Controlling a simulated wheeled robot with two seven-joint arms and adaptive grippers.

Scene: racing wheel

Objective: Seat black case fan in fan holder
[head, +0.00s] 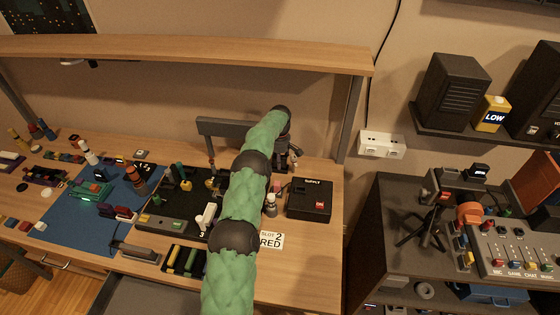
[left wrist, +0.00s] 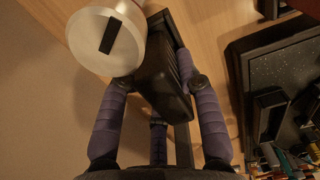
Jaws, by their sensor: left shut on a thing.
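My left arm's green sleeve crosses the head view, and its gripper (head: 290,155) is at the back of the desk, mostly hidden by the arm. My right gripper is not in view.
A silver round knob-like thing (left wrist: 106,42) is close by the left finger. A black box (head: 309,200) stands right of the arm. A grey bar (head: 225,128) stands at the back. A blue mat (head: 75,228) and several small parts fill the left.

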